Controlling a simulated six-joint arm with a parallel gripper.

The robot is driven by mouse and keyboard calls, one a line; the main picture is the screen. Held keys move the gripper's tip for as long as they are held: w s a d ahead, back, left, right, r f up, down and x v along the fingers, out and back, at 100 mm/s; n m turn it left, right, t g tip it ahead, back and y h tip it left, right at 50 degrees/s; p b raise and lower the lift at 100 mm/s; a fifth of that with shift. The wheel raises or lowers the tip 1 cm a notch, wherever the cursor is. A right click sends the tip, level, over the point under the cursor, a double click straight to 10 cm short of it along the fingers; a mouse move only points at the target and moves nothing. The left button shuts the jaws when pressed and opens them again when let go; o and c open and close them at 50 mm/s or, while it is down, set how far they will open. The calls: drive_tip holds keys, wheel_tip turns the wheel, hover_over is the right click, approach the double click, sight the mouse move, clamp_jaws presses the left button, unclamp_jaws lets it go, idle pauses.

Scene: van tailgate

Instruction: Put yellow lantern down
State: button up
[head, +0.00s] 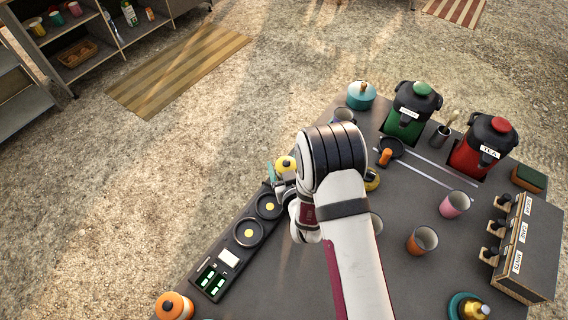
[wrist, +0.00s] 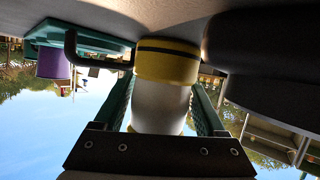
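The yellow lantern (head: 285,164) shows its yellow top just left of my arm in the head view. In the wrist view the lantern (wrist: 166,62) has a yellow end with a dark band and a white body. My gripper (wrist: 163,88) has its green fingers on either side of the white body, shut on it. The yellow end is close to the dark surface at the top of that view; I cannot tell whether it touches. In the head view my gripper (head: 284,180) is partly hidden by my wrist. A dark strip with round pads (head: 248,233) lies below it.
An orange lantern (head: 173,306) stands at the strip's lower end. Another yellow object (head: 371,180) is partly hidden right of my wrist. A pink mug (head: 455,204), an orange mug (head: 422,240), a green dispenser (head: 412,110) and a red dispenser (head: 483,146) stand to the right.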

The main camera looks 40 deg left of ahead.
drive_tip(key=shift+o, duration=1.2)
